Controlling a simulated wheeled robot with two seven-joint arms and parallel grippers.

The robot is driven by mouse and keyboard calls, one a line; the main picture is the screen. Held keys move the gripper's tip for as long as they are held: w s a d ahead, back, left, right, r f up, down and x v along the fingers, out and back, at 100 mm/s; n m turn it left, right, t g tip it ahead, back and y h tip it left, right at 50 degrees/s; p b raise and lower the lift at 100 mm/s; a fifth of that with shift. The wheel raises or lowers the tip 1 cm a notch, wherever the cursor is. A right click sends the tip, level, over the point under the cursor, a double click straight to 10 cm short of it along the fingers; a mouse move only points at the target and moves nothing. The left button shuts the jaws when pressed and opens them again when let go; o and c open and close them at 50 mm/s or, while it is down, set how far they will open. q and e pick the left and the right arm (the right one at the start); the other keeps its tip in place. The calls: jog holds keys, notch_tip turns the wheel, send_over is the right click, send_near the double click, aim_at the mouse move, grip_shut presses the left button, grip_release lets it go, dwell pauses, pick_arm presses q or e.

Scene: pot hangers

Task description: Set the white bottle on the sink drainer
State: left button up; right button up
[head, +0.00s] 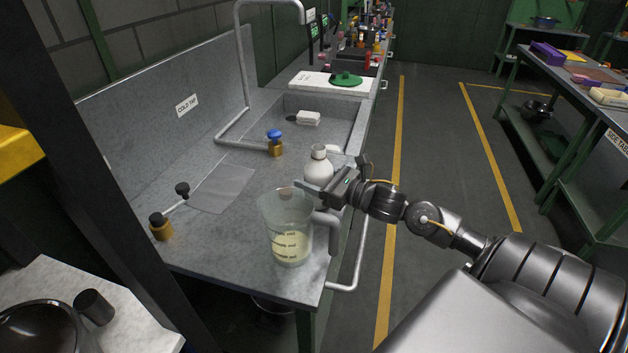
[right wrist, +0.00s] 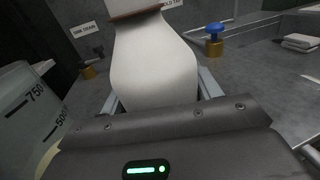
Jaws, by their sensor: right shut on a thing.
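A white bottle (head: 318,167) with a rounded body and narrow neck is upright at the right side of the grey counter, near the sink. My right gripper (head: 316,187) is shut around its body. In the right wrist view the bottle (right wrist: 153,65) fills the space between the fingers; its base is hidden, so I cannot tell whether it touches the counter. A flat, slightly lighter grey panel (head: 222,188) lies on the counter to the left, probably the sink drainer. My left gripper is not in view.
A clear measuring jug (head: 287,235) with pale liquid stands close in front of the gripper. A blue-topped brass tap (head: 275,143), a curved pipe (head: 241,60) and the sink basin (head: 345,112) lie behind. A brass valve (head: 161,227) stands left. The grey panel is clear.

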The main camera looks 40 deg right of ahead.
jog(key=shift+f, duration=0.65)
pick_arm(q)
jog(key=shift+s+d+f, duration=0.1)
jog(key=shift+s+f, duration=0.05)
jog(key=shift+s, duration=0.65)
pick_arm(e)
jog(key=shift+f, duration=0.1)
jog(key=o, duration=1.1)
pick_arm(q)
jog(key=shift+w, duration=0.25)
pick_arm(e)
jog(key=shift+o, duration=0.2)
jog(key=shift+r, duration=0.2)
pick_arm(q)
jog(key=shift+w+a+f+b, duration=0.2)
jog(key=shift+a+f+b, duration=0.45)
jog(key=shift+b, duration=0.15)
pick_arm(e)
jog(key=v, duration=1.2)
